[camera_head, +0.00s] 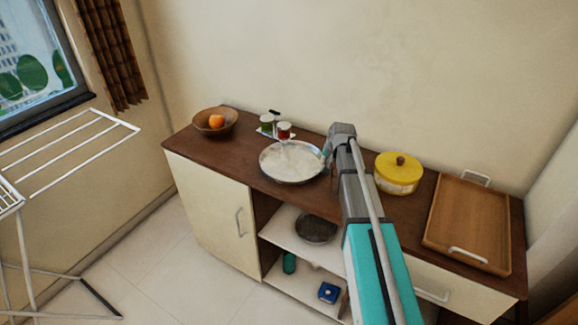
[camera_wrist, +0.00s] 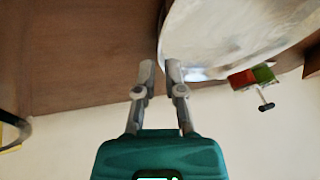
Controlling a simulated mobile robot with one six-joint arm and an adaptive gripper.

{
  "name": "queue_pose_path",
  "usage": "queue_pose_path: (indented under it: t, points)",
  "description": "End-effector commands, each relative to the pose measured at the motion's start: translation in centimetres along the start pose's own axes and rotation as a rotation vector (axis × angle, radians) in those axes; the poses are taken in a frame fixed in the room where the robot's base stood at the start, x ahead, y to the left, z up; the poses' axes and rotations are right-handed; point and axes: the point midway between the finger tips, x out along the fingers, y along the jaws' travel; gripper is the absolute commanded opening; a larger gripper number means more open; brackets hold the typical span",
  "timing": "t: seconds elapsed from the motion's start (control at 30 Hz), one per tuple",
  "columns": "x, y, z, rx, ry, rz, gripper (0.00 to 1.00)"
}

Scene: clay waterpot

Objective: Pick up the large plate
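The large plate (camera_head: 290,163) is round, pale and speckled with a grey rim. It is on the dark brown cabinet top, near the front edge. In the wrist view the plate (camera_wrist: 235,30) fills the upper right. My gripper (camera_head: 325,153) is at the plate's right edge. In the wrist view my gripper (camera_wrist: 160,72) has its two fingers close together, with the plate's rim running between the tips. It looks shut on the rim, though the contact itself is small. I cannot tell whether the plate is lifted off the top.
Behind the plate stand red and green jars (camera_head: 283,130). A wooden bowl with an orange fruit (camera_head: 215,121) is at left. A yellow lidded pot (camera_head: 398,175) and a wooden tray (camera_head: 468,222) are at right. A white drying rack (camera_head: 75,150) stands left. Floor before the cabinet is clear.

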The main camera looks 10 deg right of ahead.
Motion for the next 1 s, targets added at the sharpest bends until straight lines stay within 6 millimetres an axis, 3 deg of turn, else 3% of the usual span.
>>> queue_pose_path:
  t: [0.4, 1.0]
  points:
    - [3.7, 0.0, 0.0, 0.001, 0.0, 0.0, 0.13]
    - [4.1, 0.0, 0.0, 0.001, 0.0, 0.0, 0.13]
